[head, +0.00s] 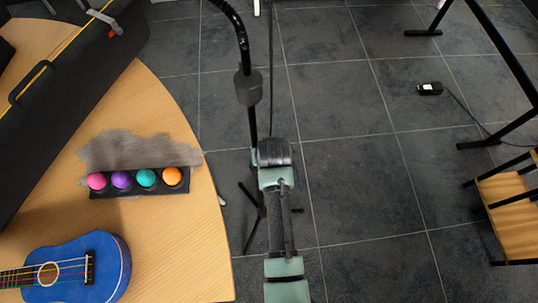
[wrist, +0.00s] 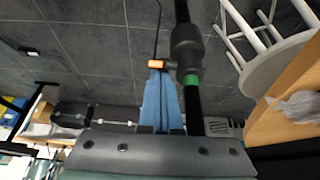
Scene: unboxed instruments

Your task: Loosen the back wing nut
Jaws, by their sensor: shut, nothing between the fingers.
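A black stand pole (wrist: 193,115) with a green band runs through the wrist view, right of my fingers. A thick dark collar (wrist: 187,50) sits on it above the band. A small orange piece (wrist: 155,63), which looks like a wing nut, shows beside the collar, at the tips of my gripper (wrist: 157,73). My blue fingers are shut together with nothing between them. I cannot tell whether they touch the orange piece. In the head view, the stand (head: 252,125) rises left of my arm, with a collar (head: 248,88). My fingertips are hidden there.
A wooden table (head: 185,235) on the left holds a tray of coloured egg shapes (head: 147,180), a blue ukulele (head: 97,262) and a black case (head: 70,95). A white stool (wrist: 270,70) stands right of the pole. The tiled floor (head: 370,200) to the right is mostly clear.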

